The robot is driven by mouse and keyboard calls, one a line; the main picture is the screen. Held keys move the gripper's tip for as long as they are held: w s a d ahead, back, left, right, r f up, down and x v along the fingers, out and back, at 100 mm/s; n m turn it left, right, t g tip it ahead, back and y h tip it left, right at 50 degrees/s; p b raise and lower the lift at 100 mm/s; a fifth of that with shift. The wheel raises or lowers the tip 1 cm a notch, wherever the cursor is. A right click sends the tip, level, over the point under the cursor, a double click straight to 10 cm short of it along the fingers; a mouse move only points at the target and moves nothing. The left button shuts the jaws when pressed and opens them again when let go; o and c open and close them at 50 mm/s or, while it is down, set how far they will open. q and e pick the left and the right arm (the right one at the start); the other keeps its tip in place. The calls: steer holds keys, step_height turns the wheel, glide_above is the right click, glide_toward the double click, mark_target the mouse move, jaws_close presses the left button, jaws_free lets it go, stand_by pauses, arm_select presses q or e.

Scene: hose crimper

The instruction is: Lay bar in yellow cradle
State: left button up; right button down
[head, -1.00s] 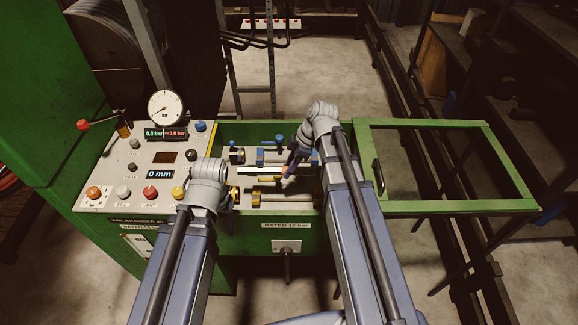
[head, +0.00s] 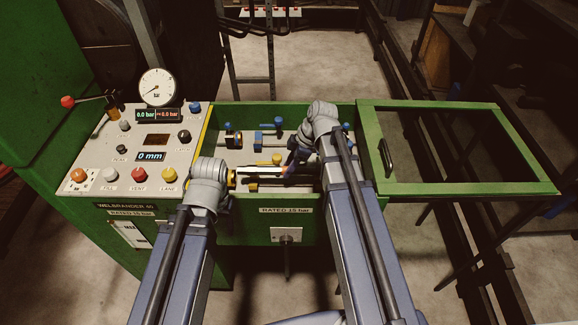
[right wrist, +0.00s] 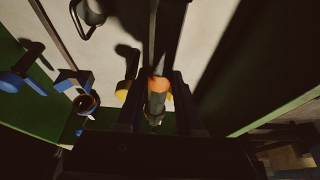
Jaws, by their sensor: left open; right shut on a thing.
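The bar (head: 260,172) is a thin, bright silver rod lying left to right in the head view, over the green machine's open bay. The yellow cradle (head: 252,187) shows at the front of the bay, below the bar in the picture; contact cannot be told. My right gripper (head: 288,170) is shut on the bar near its right end. In the right wrist view an orange-banded end of the bar (right wrist: 158,86) shows between the fingers, with yellow parts (right wrist: 128,88) beside it. My left gripper (head: 230,180) is open at the bay's left front, its fingers mostly hidden by its wrist.
Blue cradles (head: 268,134) stand farther back in the bay. A control panel (head: 140,165) with a gauge and buttons is at left. The green-framed guard (head: 455,190) is at right. The bay's green front wall (head: 260,230) is a raised edge.

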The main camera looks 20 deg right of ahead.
steer(key=shift+f+b, duration=1.35)
steer(key=shift+f, duration=0.35)
steer(key=shift+c, duration=2.4)
jaws_free()
steer(key=shift+r, duration=0.15)
steer(key=p+v, duration=0.6)
steer(key=shift+d+r, duration=0.1)
steer(key=shift+r, duration=0.2)
steer(key=shift+s+d+r+p, duration=0.1)
steer(key=shift+d+r+p, duration=0.25)
steer(key=shift+p, duration=0.25)
steer(key=shift+a+r, duration=0.1)
